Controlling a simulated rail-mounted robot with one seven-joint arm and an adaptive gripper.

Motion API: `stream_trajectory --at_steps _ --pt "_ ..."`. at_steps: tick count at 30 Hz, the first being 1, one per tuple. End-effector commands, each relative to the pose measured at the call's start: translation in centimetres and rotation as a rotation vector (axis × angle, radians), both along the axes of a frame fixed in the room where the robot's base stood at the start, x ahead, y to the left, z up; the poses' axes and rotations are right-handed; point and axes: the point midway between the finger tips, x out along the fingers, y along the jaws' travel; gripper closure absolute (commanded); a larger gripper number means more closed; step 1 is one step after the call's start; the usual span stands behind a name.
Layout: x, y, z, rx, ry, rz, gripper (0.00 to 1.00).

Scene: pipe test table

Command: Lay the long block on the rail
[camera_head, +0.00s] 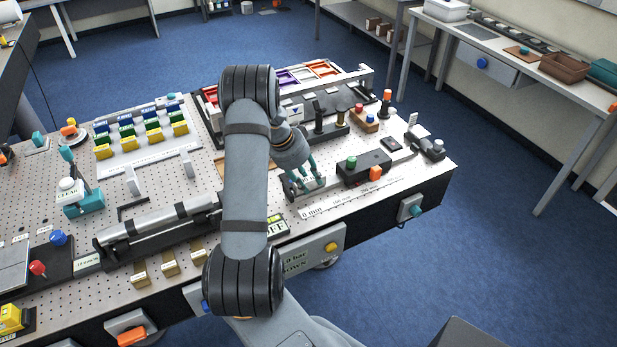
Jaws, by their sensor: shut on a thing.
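My gripper (311,175), with teal fingers, points down at the front right of the pegboard table. It is shut on a greyish block, seemingly the long block (305,184), just left of the black unit. The fingers hide much of the block, and its full length and any contact below it cannot be made out. The rail (345,193) with a millimetre scale runs along the table's front right edge, beside and below the gripper. I cannot tell whether the block touches it.
A black unit (363,169) with green and orange knobs stands just right of my gripper. A dark end piece (432,148) is at the far right. Black upright pieces (320,117) stand behind. A pipe (165,222) lies in a holder at left. My arm hides the table's middle.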

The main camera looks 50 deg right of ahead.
Motion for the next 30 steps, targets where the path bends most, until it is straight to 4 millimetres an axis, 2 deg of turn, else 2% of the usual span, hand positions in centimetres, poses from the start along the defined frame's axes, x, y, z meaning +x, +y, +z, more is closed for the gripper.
stream_trajectory --at_steps 10,11,20,30 --pt "0.03 -0.08 -0.29 -0.003 -0.001 0.000 1.00" --pt "0.00 -0.03 -0.31 -0.001 0.000 0.000 0.70" --pt "-0.02 -0.03 -0.19 -0.001 0.000 0.000 0.52" --pt "-0.03 -0.02 0.08 0.000 0.000 0.000 0.51"
